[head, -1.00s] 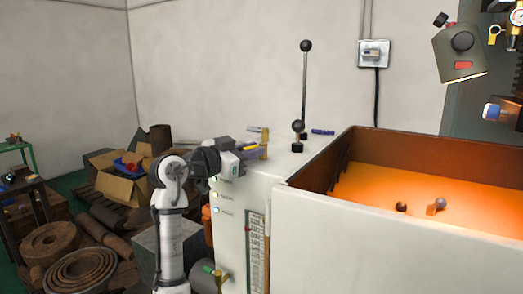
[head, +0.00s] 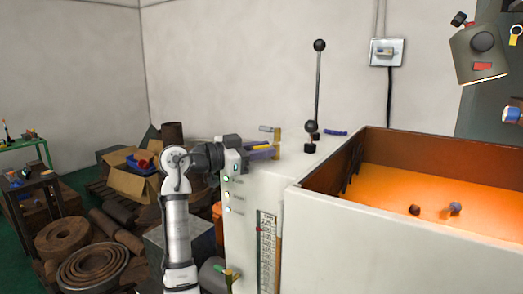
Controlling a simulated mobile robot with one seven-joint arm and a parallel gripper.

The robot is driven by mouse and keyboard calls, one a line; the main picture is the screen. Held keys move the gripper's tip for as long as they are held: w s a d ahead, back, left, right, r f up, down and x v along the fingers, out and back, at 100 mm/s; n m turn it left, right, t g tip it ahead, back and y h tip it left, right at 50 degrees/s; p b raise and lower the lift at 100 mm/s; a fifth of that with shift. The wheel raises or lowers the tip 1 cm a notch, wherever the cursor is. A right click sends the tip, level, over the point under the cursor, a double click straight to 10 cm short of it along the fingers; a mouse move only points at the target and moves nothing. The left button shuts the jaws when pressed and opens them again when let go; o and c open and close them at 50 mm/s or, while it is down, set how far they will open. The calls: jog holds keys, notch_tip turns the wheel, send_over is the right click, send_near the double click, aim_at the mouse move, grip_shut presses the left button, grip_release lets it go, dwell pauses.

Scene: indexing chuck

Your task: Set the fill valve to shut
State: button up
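My gripper (head: 266,150) is at the top left edge of the white machine cabinet (head: 300,240), beside a brass fitting (head: 278,142) with a pale grey lever (head: 266,128). Yellow and purple pieces show at the gripper's end; I cannot tell whether the fingers touch the fitting or whether they are open. A second brass valve (head: 228,272) with a green handle sits low on the cabinet's left side. The frames do not show which one is the fill valve. A vertical scale (head: 267,250) with a red mark is on the cabinet front.
A tall black-knobbed lever (head: 317,90), a shorter knob (head: 311,127) and a blue handle (head: 335,132) stand on the cabinet top. Boxes and metal rings (head: 92,268) clutter the floor at left.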

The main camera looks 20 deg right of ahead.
jog(key=shift+o, duration=1.4)
jog(key=s+a+b, duration=0.2)
jog(key=a+b, duration=0.2)
jog(key=a, duration=0.9)
jog(key=shift+s+a, duration=0.25)
jog(key=shift+s, duration=0.15)
